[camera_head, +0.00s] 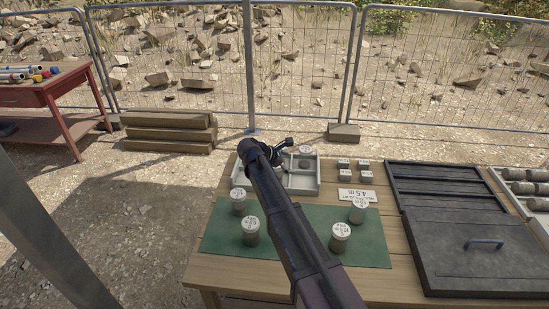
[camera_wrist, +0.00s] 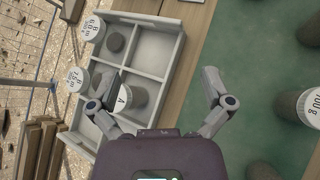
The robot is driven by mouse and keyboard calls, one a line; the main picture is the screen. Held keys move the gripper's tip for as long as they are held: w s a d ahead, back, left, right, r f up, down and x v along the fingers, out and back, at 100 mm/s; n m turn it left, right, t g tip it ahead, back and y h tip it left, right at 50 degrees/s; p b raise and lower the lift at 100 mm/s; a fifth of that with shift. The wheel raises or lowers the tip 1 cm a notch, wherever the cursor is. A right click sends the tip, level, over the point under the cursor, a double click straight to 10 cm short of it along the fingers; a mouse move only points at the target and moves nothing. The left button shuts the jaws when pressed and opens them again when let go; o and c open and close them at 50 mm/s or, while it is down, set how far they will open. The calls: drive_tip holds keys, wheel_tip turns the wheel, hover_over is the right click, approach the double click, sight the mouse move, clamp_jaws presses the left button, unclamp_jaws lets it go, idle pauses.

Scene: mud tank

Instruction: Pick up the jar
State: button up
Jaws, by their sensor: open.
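Several grey jars with white labelled lids are in view, and I cannot tell which one the task means. Jars stand on the green mat: one at the left (camera_head: 238,202), one nearer the front (camera_head: 250,231), and two on the right (camera_head: 340,238) (camera_head: 358,211). In the wrist view, a jar marked A (camera_wrist: 130,98) is in the divided tray (camera_wrist: 152,50), close to my left finger. My gripper (camera_wrist: 160,80) is open and empty over the tray's near edge.
The tray also shows in the head view (camera_head: 300,187), partly hidden by my arm. A dark case (camera_head: 475,250) fills the table's right side. A wire fence (camera_head: 300,60) runs behind.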

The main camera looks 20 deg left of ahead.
drive_tip(key=s+d+f+m+g, duration=0.1)
drive_tip(key=s+d+m, duration=0.15)
drive_tip(key=d, duration=0.35)
drive_tip(key=s+d+f+m+g+y, duration=0.1)
drive_tip(key=d+f+m+g, duration=0.15)
drive_tip(key=d, duration=0.45)
drive_tip(key=s+d+f+m, duration=0.1)
drive_tip(key=d+m, duration=0.2)
drive_tip(key=d, duration=0.3)
drive_tip(key=m+g+y+b, duration=0.5)
drive_tip(key=m+b, duration=0.4)
drive_tip(key=m, duration=0.6)
approach(387, 287)
drive_tip(key=shift+t+y, duration=0.35)
drive_tip(key=shift+y, duration=0.15)
drive_tip(key=f, duration=0.5)
drive_tip(key=shift+w+d+f, duration=0.15)
drive_tip(key=shift+d+f, duration=0.1)
drive_tip(key=shift+d, duration=0.1)
drive_tip(key=shift+s+d+f+b, duration=0.15)
drive_tip(key=shift+s+f+b, duration=0.25)
drive_tip(key=shift+b, duration=0.15)
drive_tip(key=shift+r, duration=0.1)
drive_tip(key=c, duration=0.6)
